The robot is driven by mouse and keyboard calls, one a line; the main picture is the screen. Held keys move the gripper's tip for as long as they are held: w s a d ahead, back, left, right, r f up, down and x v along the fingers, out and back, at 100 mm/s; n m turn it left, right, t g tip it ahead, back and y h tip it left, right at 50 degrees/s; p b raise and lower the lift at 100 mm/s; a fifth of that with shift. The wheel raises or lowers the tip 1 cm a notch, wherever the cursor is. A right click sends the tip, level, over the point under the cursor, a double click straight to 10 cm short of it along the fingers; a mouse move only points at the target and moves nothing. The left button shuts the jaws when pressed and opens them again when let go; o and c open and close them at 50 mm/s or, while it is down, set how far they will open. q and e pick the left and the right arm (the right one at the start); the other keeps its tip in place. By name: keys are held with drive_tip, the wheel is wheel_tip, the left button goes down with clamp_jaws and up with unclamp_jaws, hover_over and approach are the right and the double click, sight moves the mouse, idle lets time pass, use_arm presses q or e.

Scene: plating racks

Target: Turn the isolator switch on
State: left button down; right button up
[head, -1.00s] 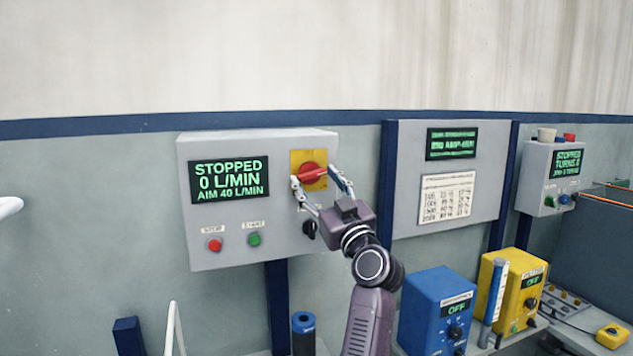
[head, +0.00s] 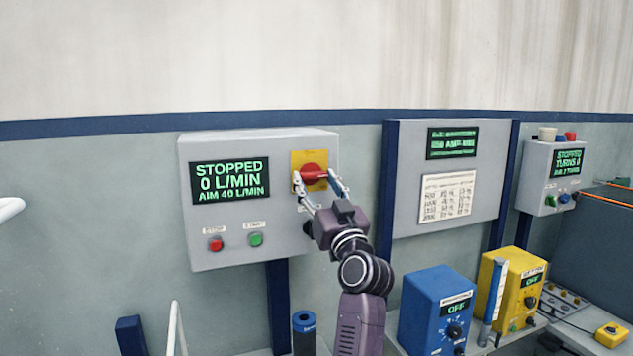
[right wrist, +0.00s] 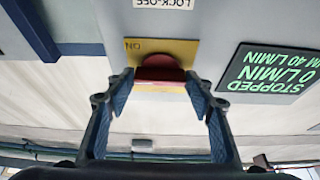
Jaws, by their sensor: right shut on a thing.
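The isolator switch is a red rotary handle (head: 314,171) on a yellow plate (head: 309,156), at the upper right of the grey control box (head: 230,146). My right gripper (head: 317,181) reaches it from below, with one finger on each side, and is shut on the red handle. In the right wrist view, upside down, the red handle (right wrist: 160,68) sits between the fingertips. The yellow plate (right wrist: 178,49) there carries the word ON. The box display (head: 230,182) reads STOPPED, 0 L/MIN, AIM 40 L/MIN. My left gripper is not in view.
A red button (head: 215,244) and a green button (head: 256,239) sit low on the same box. A grey board (head: 490,190) with a display and chart stands to the right. Blue (head: 430,300) and yellow (head: 508,285) boxes stand below it.

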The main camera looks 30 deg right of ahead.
drive_tip(key=o, duration=1.2)
drive_tip(key=shift+c, duration=0.2)
drive_tip(key=shift+s, duration=0.1)
drive_tip(key=v, duration=1.2)
